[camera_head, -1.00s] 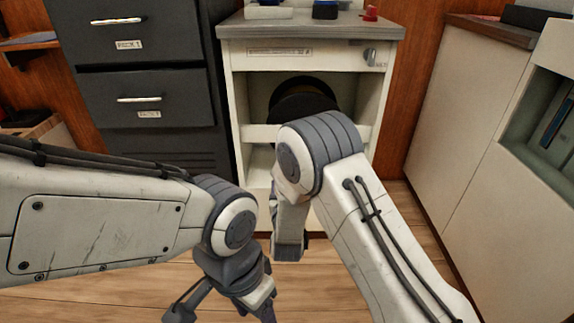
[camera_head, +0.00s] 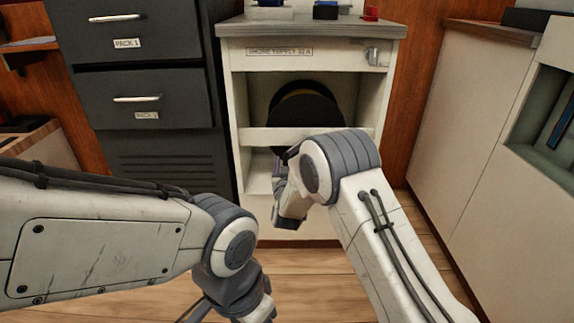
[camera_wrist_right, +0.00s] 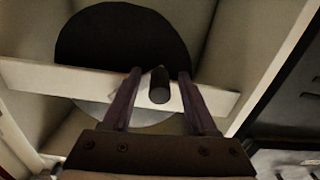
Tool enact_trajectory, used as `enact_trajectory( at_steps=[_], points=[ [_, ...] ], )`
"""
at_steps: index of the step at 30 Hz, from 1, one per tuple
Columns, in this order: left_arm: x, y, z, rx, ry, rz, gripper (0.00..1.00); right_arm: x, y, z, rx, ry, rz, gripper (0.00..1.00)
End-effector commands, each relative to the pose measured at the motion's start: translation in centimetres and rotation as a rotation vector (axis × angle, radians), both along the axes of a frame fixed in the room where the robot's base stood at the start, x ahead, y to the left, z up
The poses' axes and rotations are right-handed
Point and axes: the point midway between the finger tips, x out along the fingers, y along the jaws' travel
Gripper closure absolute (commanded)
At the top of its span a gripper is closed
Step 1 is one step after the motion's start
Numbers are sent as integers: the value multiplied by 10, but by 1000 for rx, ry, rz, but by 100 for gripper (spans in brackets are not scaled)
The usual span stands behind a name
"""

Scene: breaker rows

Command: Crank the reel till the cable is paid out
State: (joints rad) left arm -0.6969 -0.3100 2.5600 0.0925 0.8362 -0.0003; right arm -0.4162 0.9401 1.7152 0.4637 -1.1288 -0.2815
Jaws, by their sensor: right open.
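The reel (camera_head: 303,108) is a dark round drum inside the open bay of a white cabinet. Its dark disc (camera_wrist_right: 120,35) also fills the upper part of the right wrist view. A short dark peg (camera_wrist_right: 159,88), which looks like the crank handle, stands out in front of the bay's cross bar. My right gripper (camera_wrist_right: 162,73) is open, with one finger on each side of the peg in that view; I cannot tell whether either touches it. My left gripper (camera_head: 232,302) hangs low at the bottom edge, its fingers mostly out of frame. No cable can be made out.
A pale cross bar (camera_head: 262,138) spans the white cabinet (camera_head: 240,90) in front of the reel. Dark drawers (camera_head: 140,65) stand to the left and a pale cabinet (camera_head: 465,130) to the right. Small items, including a red one (camera_head: 371,12), sit on the worktop (camera_head: 300,28).

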Motion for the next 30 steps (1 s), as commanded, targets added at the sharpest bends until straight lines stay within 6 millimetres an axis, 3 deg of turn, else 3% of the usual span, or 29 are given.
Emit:
enact_trajectory(
  at_steps=[3,4,8,30],
  points=[
    [0,0,0,0,0,0,42,0,0,0,0,0,0,42],
    [0,0,0,0,0,0,42,0,0,0,0,0,0,49],
    [0,0,0,0,0,0,42,0,0,0,0,0,0,99],
    [0,0,0,0,0,0,42,-1,0,0,1,0,0,100]
  ],
)
